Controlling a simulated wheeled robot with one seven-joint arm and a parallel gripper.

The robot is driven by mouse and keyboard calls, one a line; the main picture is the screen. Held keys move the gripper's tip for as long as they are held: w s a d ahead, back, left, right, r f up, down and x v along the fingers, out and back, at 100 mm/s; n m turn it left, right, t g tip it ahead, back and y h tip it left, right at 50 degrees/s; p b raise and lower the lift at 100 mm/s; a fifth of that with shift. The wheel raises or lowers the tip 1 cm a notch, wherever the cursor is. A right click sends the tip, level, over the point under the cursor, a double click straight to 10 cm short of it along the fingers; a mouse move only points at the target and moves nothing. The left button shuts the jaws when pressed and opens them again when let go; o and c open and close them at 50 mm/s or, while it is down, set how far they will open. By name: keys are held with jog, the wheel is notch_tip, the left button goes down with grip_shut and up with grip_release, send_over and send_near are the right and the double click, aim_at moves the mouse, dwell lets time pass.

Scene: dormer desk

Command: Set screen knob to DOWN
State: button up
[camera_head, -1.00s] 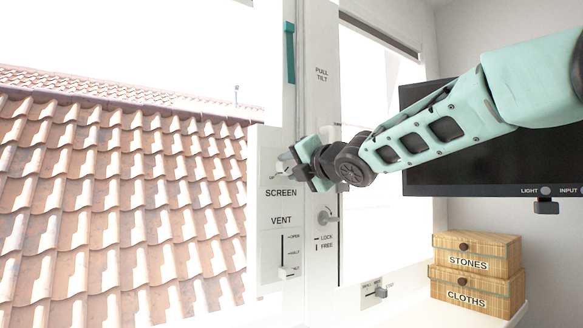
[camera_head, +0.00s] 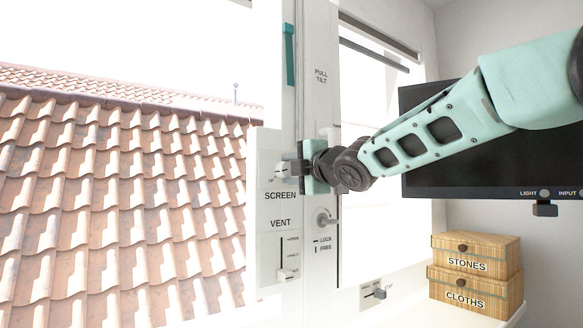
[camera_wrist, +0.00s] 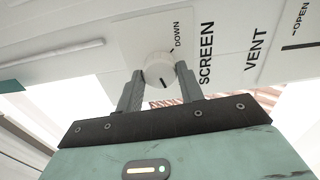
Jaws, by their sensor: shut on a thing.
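The screen knob (camera_wrist: 159,68) is round and white with a dark pointer line. In the wrist view it sits between the two fingertips of my gripper (camera_wrist: 160,80), which is shut on its sides. The pointer line faces the lower edge of the wrist picture, away from the DOWN label (camera_wrist: 177,34) above the knob. In the head view the knob (camera_head: 281,170) shows at the left of my gripper (camera_head: 291,168), above the SCREEN label (camera_head: 280,196). Any marking on the knob's other side is not readable.
The VENT slider (camera_head: 287,273) is below the knob, and a lock handle (camera_head: 325,218) is on the window frame to its right. A monitor (camera_head: 480,165) and the STONES (camera_head: 476,255) and CLOTHS (camera_head: 474,290) boxes stand further right.

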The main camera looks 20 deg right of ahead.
jog(key=m+p, duration=0.2)
jog(key=m, duration=0.4)
jog(key=m+p, duration=0.3)
jog(key=m, duration=0.3)
jog(key=shift+m, duration=0.4)
jog(key=m+p, duration=0.2)
jog(key=m, duration=0.3)
jog(key=m+p, duration=0.3)
jog(key=m, duration=0.3)
jog(key=shift+m, duration=0.4)
jog(key=m+p, duration=0.2)
jog(key=m, duration=0.3)
jog(key=shift+p, duration=0.35)
jog(key=m+p, duration=0.3)
jog(key=m, duration=0.3)
jog(key=shift+m, duration=0.4)
jog(key=m+p, duration=0.3)
jog(key=m, duration=0.3)
jog(key=shift+f+m+p, duration=0.1)
jog(key=shift+m+p, duration=1.5)
jog(key=shift+m, duration=1.1)
